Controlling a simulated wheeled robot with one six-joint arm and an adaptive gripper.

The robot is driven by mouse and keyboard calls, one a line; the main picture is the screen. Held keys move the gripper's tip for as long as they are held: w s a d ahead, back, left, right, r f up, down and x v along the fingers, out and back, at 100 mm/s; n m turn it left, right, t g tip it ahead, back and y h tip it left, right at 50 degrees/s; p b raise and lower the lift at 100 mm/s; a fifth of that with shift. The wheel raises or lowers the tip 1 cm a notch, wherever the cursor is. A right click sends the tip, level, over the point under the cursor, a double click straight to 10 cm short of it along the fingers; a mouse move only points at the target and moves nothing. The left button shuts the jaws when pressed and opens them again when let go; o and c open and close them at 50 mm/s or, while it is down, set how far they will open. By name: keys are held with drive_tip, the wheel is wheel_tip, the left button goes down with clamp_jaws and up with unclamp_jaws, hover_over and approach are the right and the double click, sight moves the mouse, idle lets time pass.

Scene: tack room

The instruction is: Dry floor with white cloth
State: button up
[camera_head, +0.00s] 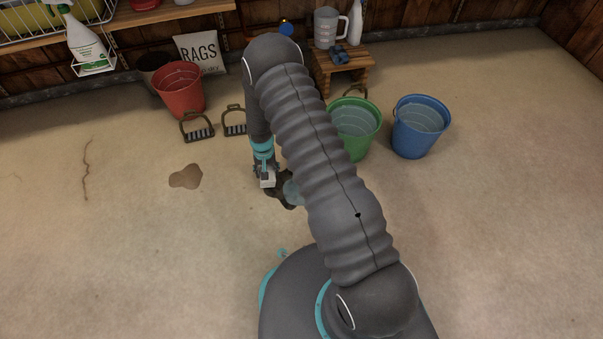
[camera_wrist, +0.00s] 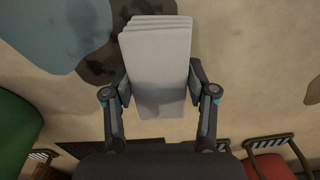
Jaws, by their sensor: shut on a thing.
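My gripper (camera_wrist: 159,86) is shut on a folded white cloth (camera_wrist: 158,60), with one finger on each side of it. In the wrist view, a dark wet stain (camera_wrist: 99,66) lies beside and partly behind the cloth. A bluish puddle (camera_wrist: 50,30) lies at the upper left; in the head view its edge (camera_head: 292,191) shows beside my arm, which hides the rest. A separate brown spill (camera_head: 186,177) lies on the floor left of my gripper. I cannot tell whether the cloth touches the floor.
A red bucket (camera_head: 179,91), a green bucket (camera_head: 354,127) and a blue bucket (camera_head: 420,127) stand beyond my gripper. Two boot brushes (camera_head: 197,127) (camera_head: 235,121) stand near the red bucket. A wooden stool (camera_head: 340,65) holds a jug. The left and right floor is mostly clear.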

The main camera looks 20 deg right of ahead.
drive_tip(key=shift+r+p, duration=1.25)
drive_tip(key=shift+r, duration=1.5)
drive_tip(key=shift+s+a+r+p, duration=0.1)
drive_tip(key=shift+s+r+p, duration=0.95)
drive_tip(key=shift+s+r, duration=0.6)
drive_tip(key=shift+s+a+r+p, duration=0.1)
drive_tip(key=shift+s+r+p, duration=1.1)
drive_tip(key=shift+s, duration=0.7)
drive_tip(key=shift+r, duration=0.1)
